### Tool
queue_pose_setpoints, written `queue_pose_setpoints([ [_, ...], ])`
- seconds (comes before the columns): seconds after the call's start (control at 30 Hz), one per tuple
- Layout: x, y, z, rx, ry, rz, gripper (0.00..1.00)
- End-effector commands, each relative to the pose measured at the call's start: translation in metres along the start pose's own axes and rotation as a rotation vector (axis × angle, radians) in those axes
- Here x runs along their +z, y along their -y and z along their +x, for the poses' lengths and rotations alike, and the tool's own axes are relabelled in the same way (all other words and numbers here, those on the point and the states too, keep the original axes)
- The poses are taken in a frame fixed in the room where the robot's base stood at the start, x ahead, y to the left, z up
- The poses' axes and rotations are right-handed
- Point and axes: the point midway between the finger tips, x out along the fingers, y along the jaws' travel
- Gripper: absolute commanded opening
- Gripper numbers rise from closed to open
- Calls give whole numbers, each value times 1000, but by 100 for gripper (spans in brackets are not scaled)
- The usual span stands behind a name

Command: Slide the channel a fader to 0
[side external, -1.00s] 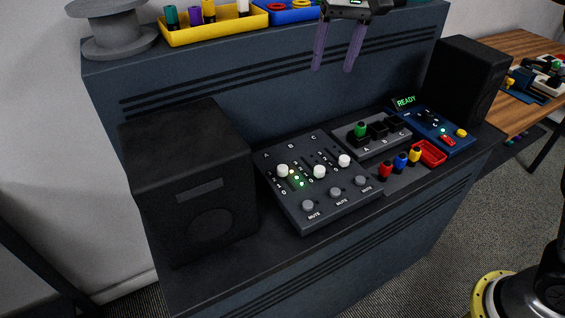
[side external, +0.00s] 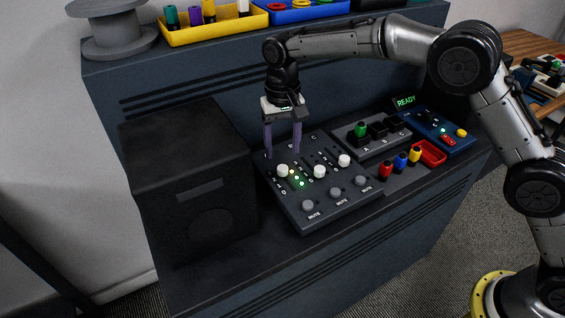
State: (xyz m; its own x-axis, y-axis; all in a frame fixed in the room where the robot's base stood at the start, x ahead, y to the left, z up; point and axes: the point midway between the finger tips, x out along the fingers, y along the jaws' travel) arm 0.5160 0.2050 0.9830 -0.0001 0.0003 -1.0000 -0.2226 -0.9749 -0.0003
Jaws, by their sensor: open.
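The dark mixer (side external: 296,213) sits on the console ledge with three white fader knobs and three grey mute knobs. The channel A fader knob (side external: 283,171) is the leftmost white one. The channel B fader (side external: 319,172) and channel C fader (side external: 344,160) stand to its right. Green lights glow just right of the A fader. My gripper (side external: 283,153) points down above the mixer's far left part, with its two purple fingers apart and nothing between them. The fingertips appear just behind and above the A knob; contact cannot be told. The A label is hidden behind a finger.
A black speaker (side external: 190,180) stands close left of the mixer. To the right are a grey socket box (side external: 372,148) with a green plug, loose red, blue and yellow plugs, a red tray (side external: 430,153) and a blue panel reading READY (side external: 405,101).

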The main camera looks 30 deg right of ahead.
Motion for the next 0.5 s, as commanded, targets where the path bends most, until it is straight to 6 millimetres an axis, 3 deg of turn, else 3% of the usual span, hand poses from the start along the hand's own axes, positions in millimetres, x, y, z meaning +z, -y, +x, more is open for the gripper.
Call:
queue_pose_setpoints([
  [0.2, 0, 0, 37, 1, 2, 0, 64],
  [0.5, 0, 0, 57, 0, 0, 0, 64],
])
